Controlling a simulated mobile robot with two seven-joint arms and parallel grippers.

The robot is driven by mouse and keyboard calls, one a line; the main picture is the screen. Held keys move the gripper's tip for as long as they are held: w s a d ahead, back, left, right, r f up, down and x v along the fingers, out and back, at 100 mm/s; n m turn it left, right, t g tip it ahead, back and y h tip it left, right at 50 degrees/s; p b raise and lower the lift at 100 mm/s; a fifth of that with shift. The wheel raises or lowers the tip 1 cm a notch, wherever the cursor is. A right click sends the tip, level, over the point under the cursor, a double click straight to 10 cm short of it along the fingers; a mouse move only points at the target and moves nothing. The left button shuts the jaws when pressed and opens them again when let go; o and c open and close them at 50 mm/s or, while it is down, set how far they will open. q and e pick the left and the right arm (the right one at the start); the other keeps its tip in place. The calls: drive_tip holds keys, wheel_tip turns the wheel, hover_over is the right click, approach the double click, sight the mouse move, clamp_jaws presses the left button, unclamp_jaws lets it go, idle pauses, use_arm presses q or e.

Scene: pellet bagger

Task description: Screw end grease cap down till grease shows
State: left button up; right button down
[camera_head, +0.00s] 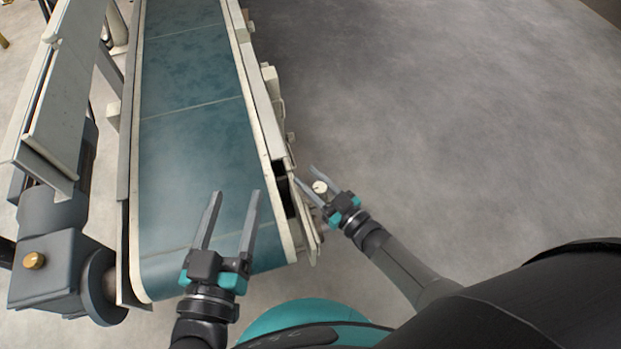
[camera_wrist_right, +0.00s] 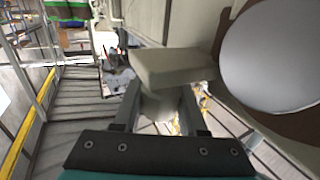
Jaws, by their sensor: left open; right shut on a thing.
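The grease cap (camera_head: 320,187) is a small cream round piece beside the near right end of the conveyor. My right gripper (camera_head: 306,174) is shut on it, with one finger on each side. In the right wrist view the cap (camera_wrist_right: 160,106) shows as a pale cylinder between the fingers, below a beige block (camera_wrist_right: 172,68). I cannot make out any grease around the cap. My left gripper (camera_head: 236,195) is open and empty above the near end of the belt.
The conveyor's blue-green belt (camera_head: 195,130) runs away from me. A dark motor gearbox (camera_head: 48,270) stands at the left. In the right wrist view a large pale disc (camera_wrist_right: 275,55) is close at the right. The grey floor (camera_head: 450,110) on the right is clear.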

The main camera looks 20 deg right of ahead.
drive_tip(key=m+h, duration=0.1)
drive_tip(key=m+t+h, duration=0.1)
drive_tip(key=h, duration=0.1)
drive_tip(key=shift+d+h, duration=0.2)
drive_tip(key=shift+h, duration=0.1)
drive_tip(key=shift+w+d+m+t+h, duration=0.1)
drive_tip(key=shift+d+m+t+h, duration=0.15)
drive_tip(key=shift+m+h, duration=0.5)
drive_tip(key=shift+w+d+m+t+h, duration=0.2)
drive_tip(key=shift+m+h, duration=0.35)
drive_tip(key=shift+h, duration=0.4)
drive_tip(key=shift+s, duration=0.15)
drive_tip(key=shift+c, duration=2.2)
unclamp_jaws()
